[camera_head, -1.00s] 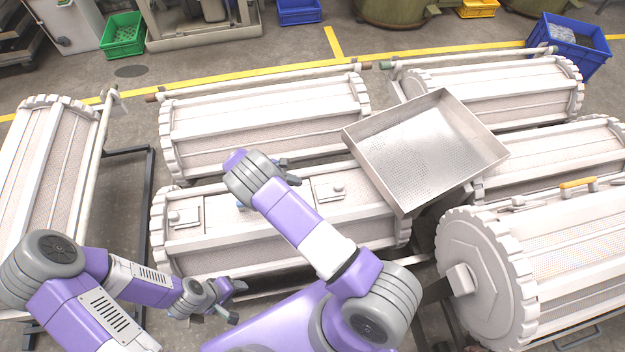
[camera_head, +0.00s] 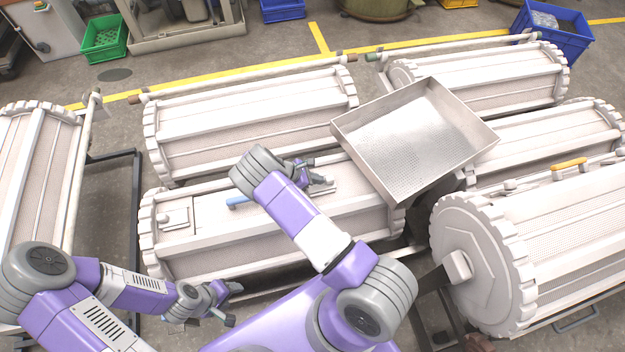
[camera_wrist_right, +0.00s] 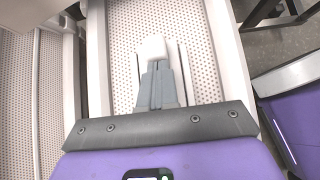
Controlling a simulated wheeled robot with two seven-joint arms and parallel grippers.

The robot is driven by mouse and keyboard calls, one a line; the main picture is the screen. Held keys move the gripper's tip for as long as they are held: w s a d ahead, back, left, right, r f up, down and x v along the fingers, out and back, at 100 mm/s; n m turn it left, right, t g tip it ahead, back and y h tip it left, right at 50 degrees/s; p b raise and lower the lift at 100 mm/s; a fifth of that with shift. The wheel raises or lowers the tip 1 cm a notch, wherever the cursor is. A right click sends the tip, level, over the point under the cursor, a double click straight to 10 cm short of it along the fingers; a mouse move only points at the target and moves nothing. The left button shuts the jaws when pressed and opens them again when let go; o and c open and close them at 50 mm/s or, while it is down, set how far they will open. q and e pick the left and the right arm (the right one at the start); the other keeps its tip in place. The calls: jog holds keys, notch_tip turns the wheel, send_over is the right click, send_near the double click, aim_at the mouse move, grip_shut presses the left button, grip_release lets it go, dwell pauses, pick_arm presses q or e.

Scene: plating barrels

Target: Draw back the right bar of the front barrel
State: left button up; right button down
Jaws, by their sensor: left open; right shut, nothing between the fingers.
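The front barrel (camera_head: 290,230) is the pale ribbed drum lying across the middle of the head view. Its left latch plate with a small knob (camera_head: 176,217) shows near its left end. The right latch is mostly hidden behind my right gripper (camera_head: 320,180), which is over the lid's right part. In the right wrist view, my right gripper (camera_wrist_right: 158,72) is shut and empty. A white knob (camera_wrist_right: 152,48) of the right bar shows right at its fingertips; contact cannot be told. My left gripper (camera_head: 228,303) is open, low in front of the barrel.
A perforated metal tray (camera_head: 415,140) rests over the front barrel's right end. Another barrel (camera_head: 480,260) stands close at right, and one (camera_head: 250,115) lies behind. A dark frame (camera_head: 130,210) stands at left.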

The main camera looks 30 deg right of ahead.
jog(key=shift+s+d+r, duration=0.1)
jog(key=shift+s+d, duration=0.1)
jog(key=shift+d, duration=0.3)
jog(key=shift+s+d, duration=0.15)
jog(key=shift+d, duration=0.3)
jog(key=shift+s+d, duration=0.15)
jog(key=shift+d, duration=0.1)
jog(key=shift+a, duration=0.5)
jog(key=a, duration=0.1)
jog(key=w+a, duration=0.1)
jog(key=a, duration=0.1)
jog(key=shift+w+a, duration=0.1)
jog(key=shift+w, duration=0.15)
jog(key=p+v, duration=0.1)
jog(key=v, duration=0.9)
jog(key=shift+a+p, duration=0.4)
jog(key=shift+a, duration=0.15)
jog(key=shift+w, duration=0.15)
